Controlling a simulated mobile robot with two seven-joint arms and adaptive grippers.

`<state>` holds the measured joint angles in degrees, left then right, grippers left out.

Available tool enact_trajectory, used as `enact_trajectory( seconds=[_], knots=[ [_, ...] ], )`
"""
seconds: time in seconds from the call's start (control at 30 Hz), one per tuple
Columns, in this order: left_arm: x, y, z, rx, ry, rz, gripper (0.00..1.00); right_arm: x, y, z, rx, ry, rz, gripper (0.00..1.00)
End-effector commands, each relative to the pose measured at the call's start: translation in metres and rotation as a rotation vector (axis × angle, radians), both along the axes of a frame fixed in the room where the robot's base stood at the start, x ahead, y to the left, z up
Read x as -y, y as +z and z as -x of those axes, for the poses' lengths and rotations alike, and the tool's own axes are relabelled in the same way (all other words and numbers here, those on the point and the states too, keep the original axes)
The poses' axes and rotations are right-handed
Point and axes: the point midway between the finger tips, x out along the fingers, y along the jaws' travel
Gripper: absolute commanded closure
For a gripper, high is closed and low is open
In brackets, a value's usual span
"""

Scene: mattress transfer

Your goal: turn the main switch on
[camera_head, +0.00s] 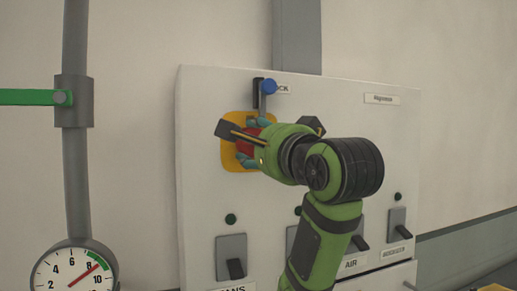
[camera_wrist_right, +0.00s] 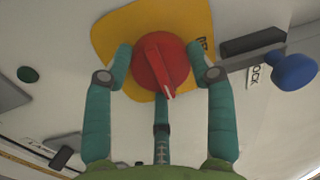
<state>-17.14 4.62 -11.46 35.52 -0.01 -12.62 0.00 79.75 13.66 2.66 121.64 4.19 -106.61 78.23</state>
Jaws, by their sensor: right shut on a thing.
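The main switch is a red rotary knob (camera_wrist_right: 160,62) on a yellow plate (camera_wrist_right: 115,32). In the wrist view its raised grip points down, tilted slightly right, with a pale mark at the tip. My right gripper (camera_wrist_right: 160,70) is shut on the knob, with teal fingers on its left and right sides and a third finger below. In the head view my right gripper (camera_head: 254,141) covers much of the red knob (camera_head: 245,148) and yellow plate (camera_head: 233,121). My left gripper is not in view.
A lever with a blue ball (camera_head: 269,87) stands just above the plate by a partly hidden LOCK label. Smaller switches (camera_head: 231,247) with dark green lamps (camera_head: 231,219) line the white panel (camera_head: 205,110) below. A gauge (camera_head: 75,273) and green bar (camera_head: 30,97) are at left.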

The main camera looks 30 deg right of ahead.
Motion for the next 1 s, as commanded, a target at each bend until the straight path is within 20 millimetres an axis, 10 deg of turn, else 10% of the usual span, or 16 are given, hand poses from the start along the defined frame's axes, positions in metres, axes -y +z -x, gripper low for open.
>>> enact_trajectory(
  seconds=[0.47,0.5,0.57,1.0],
  knots=[
    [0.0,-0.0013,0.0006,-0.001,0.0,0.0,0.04,-0.0007,-0.0017,-0.0011,-0.003,0.002,-0.016,0.77],
    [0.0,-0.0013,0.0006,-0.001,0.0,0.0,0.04,-0.0007,-0.0017,-0.0011,-0.003,0.002,-0.016,0.36],
    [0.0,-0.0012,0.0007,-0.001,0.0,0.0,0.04,-0.0006,-0.0014,-0.001,-0.002,0.002,-0.015,0.2],
    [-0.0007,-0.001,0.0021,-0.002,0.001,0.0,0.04,-0.0002,0.0073,-0.0003,0.004,0.001,-0.015,0.2]
  ],
)
